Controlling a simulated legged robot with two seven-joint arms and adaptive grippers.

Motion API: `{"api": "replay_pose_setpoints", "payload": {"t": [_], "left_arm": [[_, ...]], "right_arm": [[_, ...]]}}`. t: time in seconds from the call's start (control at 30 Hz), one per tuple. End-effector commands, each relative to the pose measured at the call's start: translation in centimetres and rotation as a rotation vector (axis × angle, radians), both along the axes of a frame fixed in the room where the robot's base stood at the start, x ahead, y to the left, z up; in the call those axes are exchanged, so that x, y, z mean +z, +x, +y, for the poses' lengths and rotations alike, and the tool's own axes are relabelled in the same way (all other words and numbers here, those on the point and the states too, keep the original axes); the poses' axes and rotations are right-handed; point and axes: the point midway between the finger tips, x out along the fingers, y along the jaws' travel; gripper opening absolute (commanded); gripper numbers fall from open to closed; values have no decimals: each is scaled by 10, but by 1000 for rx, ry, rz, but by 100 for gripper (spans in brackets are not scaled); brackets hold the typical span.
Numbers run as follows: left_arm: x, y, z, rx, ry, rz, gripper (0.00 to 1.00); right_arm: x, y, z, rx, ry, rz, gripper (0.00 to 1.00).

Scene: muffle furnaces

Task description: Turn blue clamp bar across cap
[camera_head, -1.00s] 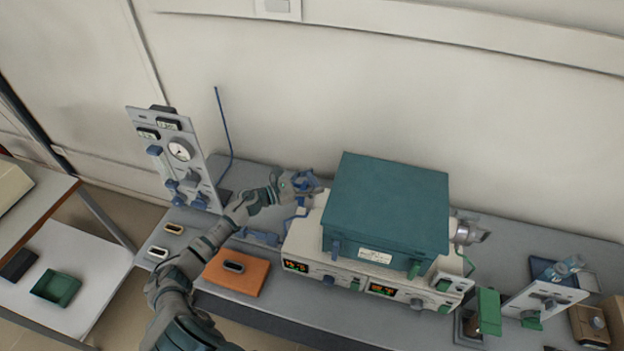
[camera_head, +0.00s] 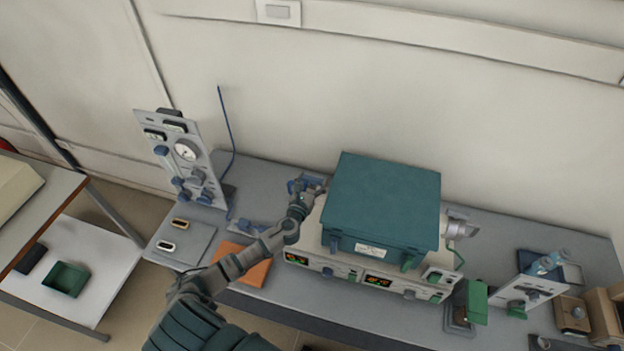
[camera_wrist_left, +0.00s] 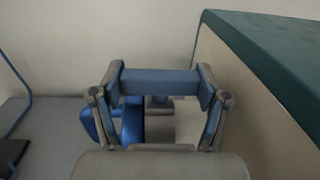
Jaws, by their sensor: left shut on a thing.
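My left gripper (camera_head: 298,194) reaches the left end of the furnace unit, beside its teal box. In the left wrist view, my left gripper (camera_wrist_left: 161,80) is shut on the blue clamp bar (camera_wrist_left: 160,83). The bar lies level between the fingertips, one finger at each end. A grey round part (camera_wrist_left: 160,122), which looks like the cap, shows below the bar. A brighter blue part (camera_wrist_left: 130,122) is beside it at the left. In the head view, the bar and cap are mostly hidden by the gripper. My right gripper is not in view.
The teal box (camera_head: 382,200) stands close on the right. A grey gauge panel (camera_head: 184,158) and a thin blue rod (camera_head: 227,130) stand on the left. An orange plate (camera_head: 243,262) lies in front on the grey bench (camera_head: 185,235).

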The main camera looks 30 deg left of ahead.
Motion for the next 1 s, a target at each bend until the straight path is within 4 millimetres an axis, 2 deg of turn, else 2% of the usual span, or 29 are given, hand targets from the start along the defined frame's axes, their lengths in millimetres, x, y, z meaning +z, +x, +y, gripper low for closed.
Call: {"api": "replay_pose_setpoints", "payload": {"t": [0.3,0.7,0.73,0.8,1.0], "left_arm": [[4,1,2,72,1,-7,40],[4,1,2,76,3,-7,40],[4,1,2,76,3,-7,82],[4,1,2,76,3,-6,99],[2,1,1,74,2,-4,100]], "right_arm": [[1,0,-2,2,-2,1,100],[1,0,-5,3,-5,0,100],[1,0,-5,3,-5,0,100],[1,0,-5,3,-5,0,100],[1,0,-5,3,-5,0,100]]}}
